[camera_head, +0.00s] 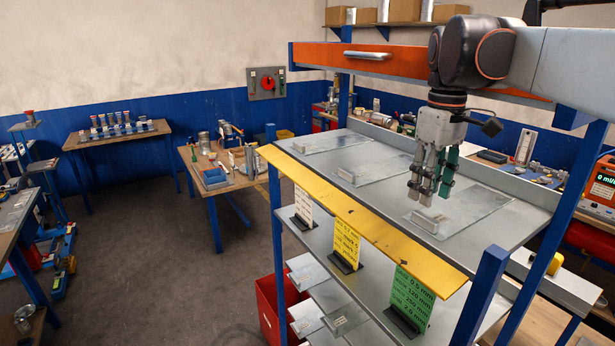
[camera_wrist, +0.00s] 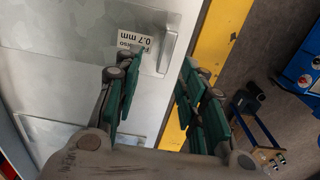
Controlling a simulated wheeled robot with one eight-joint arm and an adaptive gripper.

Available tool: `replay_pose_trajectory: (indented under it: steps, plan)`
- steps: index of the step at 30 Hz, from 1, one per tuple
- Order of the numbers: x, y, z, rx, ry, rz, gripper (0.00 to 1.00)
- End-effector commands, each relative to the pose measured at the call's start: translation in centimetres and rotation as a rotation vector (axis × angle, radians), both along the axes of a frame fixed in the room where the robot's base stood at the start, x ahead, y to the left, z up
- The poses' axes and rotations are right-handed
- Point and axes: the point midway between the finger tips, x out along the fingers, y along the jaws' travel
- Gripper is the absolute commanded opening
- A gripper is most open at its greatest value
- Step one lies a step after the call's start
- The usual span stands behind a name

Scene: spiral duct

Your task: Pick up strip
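My gripper (camera_head: 430,193) hangs fingers-down above the nearest of the thin, pale metal sheets (camera_head: 480,204) on the grey top shelf. A small pale strip-like piece (camera_head: 428,220) stands near that sheet's front edge, just in front of and below the fingertips. In the wrist view, the green-padded fingers of my gripper (camera_wrist: 162,62) are apart with nothing held between them. A narrow pale strip (camera_wrist: 168,52) lies beyond the gap between them, beside a white label (camera_wrist: 136,44) reading 0.7 mm on a sheet. I cannot tell which piece the task calls the strip.
Two similar sheets (camera_head: 368,166) lie farther left on the shelf, with small pale pieces at their fronts. A yellow front rail (camera_head: 340,200) edges the shelf. An orange beam (camera_head: 370,62) and blue posts (camera_head: 482,300) frame it. Cards, including a green one (camera_head: 411,297), stand below.

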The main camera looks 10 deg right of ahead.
Motion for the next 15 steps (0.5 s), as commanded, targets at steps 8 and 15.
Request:
replay_pose_trajectory:
  steps: [8, 15]
  plan:
    - [-1.1, 0.1, -1.7, 0.0, 0.0, -0.004, 0.38]
    - [-1.3, 0.2, -4.7, 0.0, 0.0, -0.004, 0.38]
